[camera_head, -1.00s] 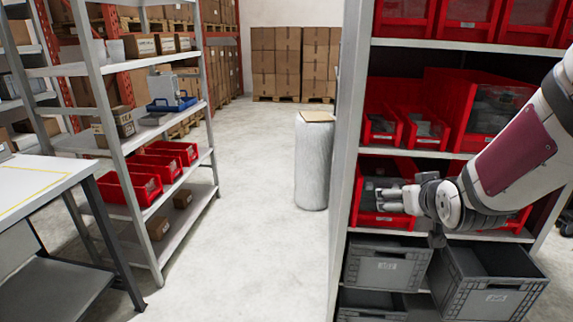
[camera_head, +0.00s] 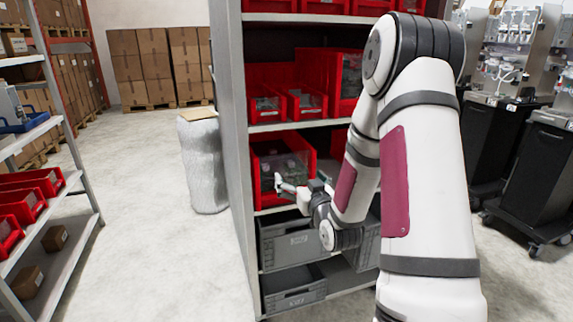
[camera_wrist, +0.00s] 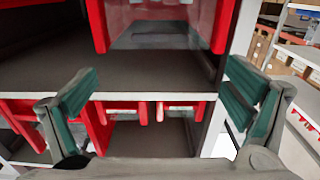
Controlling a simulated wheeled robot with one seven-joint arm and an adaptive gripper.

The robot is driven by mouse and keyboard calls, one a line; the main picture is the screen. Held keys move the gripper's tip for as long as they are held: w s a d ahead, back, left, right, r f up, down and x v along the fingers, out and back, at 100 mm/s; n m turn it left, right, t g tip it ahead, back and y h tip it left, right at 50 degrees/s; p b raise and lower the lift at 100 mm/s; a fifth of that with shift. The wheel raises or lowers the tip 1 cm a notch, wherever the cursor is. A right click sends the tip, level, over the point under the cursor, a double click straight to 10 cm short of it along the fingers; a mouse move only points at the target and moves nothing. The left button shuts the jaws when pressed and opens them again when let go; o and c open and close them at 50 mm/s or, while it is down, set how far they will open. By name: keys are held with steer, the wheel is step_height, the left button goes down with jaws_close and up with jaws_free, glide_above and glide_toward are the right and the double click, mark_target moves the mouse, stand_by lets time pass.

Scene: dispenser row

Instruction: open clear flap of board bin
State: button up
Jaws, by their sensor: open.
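The red bin (camera_head: 258,178) on the middle shelf of the rack holds grey-green items behind its low front. It looks like the board bin, but I cannot read its label. Its clear flap is hard to make out in the head view. My gripper (camera_head: 281,186) is open and empty in front of this bin's lower right part; contact cannot be told. In the wrist view my gripper (camera_wrist: 165,98) has its two green-padded fingers wide apart. A red bin with a clear panel (camera_wrist: 160,14) shows beyond them at the top.
Smaller red bins (camera_head: 306,104) stand on the shelf above. Grey crates (camera_head: 290,243) stand on the shelves below. The rack's side panel (camera_head: 231,130) is close on the left. A wrapped pillar (camera_head: 204,165) stands past it, with open floor (camera_head: 150,240) nearer. Black carts (camera_head: 530,180) stand at the right.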

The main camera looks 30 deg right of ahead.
mark_target(287, 161)
steer(key=x, duration=1)
steer(key=shift+w+f, duration=0.1)
steer(key=shift+w, duration=0.25)
steer(key=shift+c, duration=0.2)
steer(key=shift+b, duration=0.3)
steer(key=c, duration=1.7)
steer(key=shift+o, duration=0.2)
steer(key=shift+d, duration=0.1)
